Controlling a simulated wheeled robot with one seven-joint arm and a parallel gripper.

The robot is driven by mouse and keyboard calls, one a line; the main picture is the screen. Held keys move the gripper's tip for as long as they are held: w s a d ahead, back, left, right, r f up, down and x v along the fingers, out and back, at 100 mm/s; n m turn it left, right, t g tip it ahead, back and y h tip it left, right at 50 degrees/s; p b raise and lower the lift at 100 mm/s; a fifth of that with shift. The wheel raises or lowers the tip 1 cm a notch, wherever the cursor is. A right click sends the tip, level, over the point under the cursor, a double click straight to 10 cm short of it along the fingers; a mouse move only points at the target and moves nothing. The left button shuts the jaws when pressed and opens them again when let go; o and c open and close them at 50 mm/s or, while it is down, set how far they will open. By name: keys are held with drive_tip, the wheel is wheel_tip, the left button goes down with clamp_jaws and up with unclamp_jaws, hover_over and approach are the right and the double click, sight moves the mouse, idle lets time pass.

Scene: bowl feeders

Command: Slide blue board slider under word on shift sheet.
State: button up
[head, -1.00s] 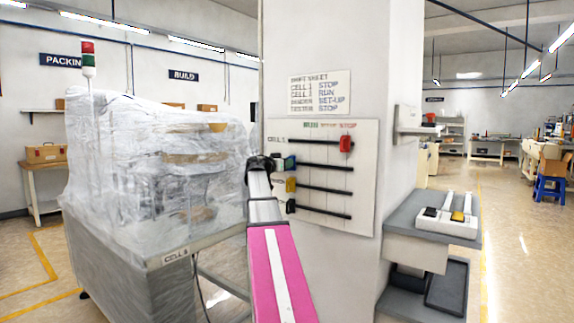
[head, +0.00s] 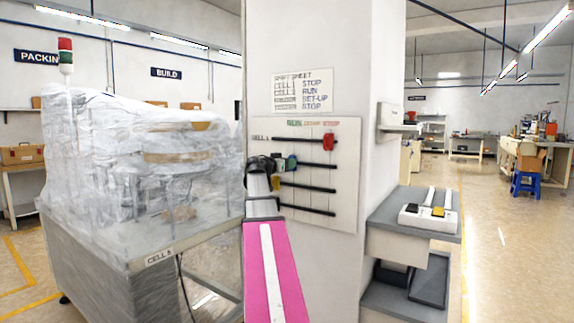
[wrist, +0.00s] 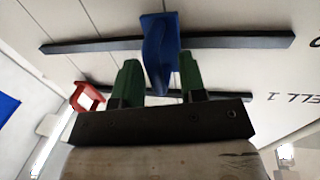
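The blue slider (wrist: 160,50) is on the second rail (wrist: 240,42) of the board (head: 345,205). In the wrist view it stands between the two green fingers of my gripper (wrist: 162,75), their tips close against its sides. My gripper (head: 285,162) covers the left part of that rail in the head view, where the blue slider (head: 292,160) shows beside a green finger. It is roughly below the green word RUN (head: 294,122). The shift sheet (head: 303,91) above reads CELL 1 STOP, then RUN, SET-UP and STOP in the lower rows.
A red slider (head: 328,142) is on the top rail near STOP; it also shows in the wrist view (wrist: 88,97). A wrapped machine (head: 140,160) stands left, a grey shelf (head: 385,215) right.

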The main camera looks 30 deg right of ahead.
drive_tip(key=s+a, duration=0.2)
drive_tip(key=a, duration=0.8)
drive_tip(key=shift+a, duration=0.3)
